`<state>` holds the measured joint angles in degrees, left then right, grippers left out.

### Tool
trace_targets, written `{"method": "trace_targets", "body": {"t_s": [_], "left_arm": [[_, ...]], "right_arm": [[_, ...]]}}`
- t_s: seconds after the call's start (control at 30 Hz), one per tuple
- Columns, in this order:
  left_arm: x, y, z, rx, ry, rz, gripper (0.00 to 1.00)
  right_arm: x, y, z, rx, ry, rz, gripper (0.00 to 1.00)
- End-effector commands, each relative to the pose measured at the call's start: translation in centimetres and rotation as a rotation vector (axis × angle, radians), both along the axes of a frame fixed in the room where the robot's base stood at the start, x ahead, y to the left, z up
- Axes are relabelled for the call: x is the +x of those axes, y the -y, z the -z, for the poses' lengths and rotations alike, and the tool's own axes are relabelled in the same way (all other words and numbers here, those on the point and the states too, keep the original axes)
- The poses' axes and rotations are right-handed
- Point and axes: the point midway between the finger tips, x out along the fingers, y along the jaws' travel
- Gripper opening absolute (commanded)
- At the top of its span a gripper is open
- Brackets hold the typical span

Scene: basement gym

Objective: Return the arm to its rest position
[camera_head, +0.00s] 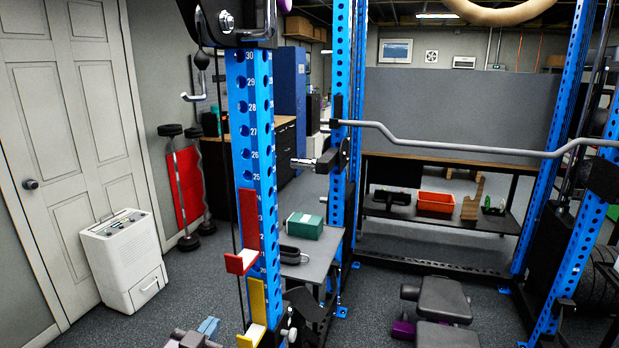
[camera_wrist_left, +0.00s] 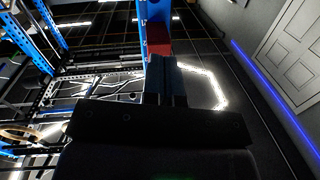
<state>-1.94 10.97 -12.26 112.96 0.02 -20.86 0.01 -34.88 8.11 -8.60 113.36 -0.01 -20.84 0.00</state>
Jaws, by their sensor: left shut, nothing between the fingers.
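My left gripper (camera_head: 209,327) shows at the bottom edge of the head view, just left of the near blue rack upright. Its blue-grey fingers are together with nothing between them. In the left wrist view the shut fingers (camera_wrist_left: 165,80) point up the picture, with a red piece and the blue upright beyond their tips. I cannot tell the exact gap between them. Most of my left arm is outside the head view. My right gripper is not in view.
The near blue upright (camera_head: 254,150) carries a red holder (camera_head: 246,225) and a yellow holder (camera_head: 256,305) close to my left gripper. A grey bar (camera_head: 450,147) crosses the rack. A white dehumidifier (camera_head: 125,262) stands left; open floor lies between.

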Motion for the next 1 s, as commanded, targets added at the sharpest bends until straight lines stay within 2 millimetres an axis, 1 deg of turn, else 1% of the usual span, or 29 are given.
{"method": "trace_targets", "body": {"t_s": [0.03, 0.07, 0.1, 0.17, 0.2, 0.27, 0.3, 0.37, 0.4, 0.5, 0.6, 0.7, 0.8, 0.93, 1.0], "left_arm": [[-1.6, -1.2, 2.4, -0.007, -0.048, -0.027, 0.0], [-2.5, -1.9, 3.7, -0.01, -0.074, -0.043, 0.0], [-3.8, -2.7, 5.4, -0.014, -0.109, -0.065, 0.0], [-5.8, -3.9, 7.8, -0.019, -0.162, -0.094, 0.0], [-7.3, -4.7, 9.4, -0.021, -0.199, -0.113, 0.0], [-9.6, -5.7, 11.8, -0.024, -0.253, -0.142, 0.0], [-11.2, -6.3, 13.3, -0.024, -0.29, -0.159, 0.0], [-13.6, -7.1, 15.3, -0.028, -0.342, -0.182, 0.0], [-15.2, -7.4, 16.5, -0.029, -0.375, -0.194, 0.0], [-18.7, -8.0, 18.9, -0.031, -0.443, -0.218, 0.0], [-21.1, -8.4, 20.4, -0.031, -0.491, -0.234, 0.0], [-22.5, -8.6, 21.1, -0.029, -0.517, -0.242, 0.0], [-22.9, -8.7, 21.4, -0.029, -0.525, -0.245, 0.0], [-22.9, -8.7, 21.4, -0.028, -0.524, -0.245, 0.0], [-22.9, -8.7, 21.4, -0.028, -0.524, -0.245, 0.0]], "right_arm": [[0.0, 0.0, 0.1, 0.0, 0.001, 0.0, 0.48], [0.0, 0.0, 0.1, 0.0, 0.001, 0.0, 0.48], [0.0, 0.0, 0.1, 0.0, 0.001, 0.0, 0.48], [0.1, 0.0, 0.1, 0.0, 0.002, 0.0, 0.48], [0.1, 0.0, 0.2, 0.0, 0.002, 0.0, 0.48], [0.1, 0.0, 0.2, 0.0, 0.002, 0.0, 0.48], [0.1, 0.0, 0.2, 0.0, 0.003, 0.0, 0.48], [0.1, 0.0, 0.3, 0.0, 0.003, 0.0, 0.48], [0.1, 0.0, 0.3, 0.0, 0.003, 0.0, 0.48], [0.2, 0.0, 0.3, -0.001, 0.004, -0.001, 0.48], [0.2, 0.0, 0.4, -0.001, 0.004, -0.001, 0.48], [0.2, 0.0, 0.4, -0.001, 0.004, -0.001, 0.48], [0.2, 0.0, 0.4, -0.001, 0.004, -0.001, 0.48], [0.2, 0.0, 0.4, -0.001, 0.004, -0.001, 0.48], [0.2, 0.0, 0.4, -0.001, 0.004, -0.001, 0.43]]}}
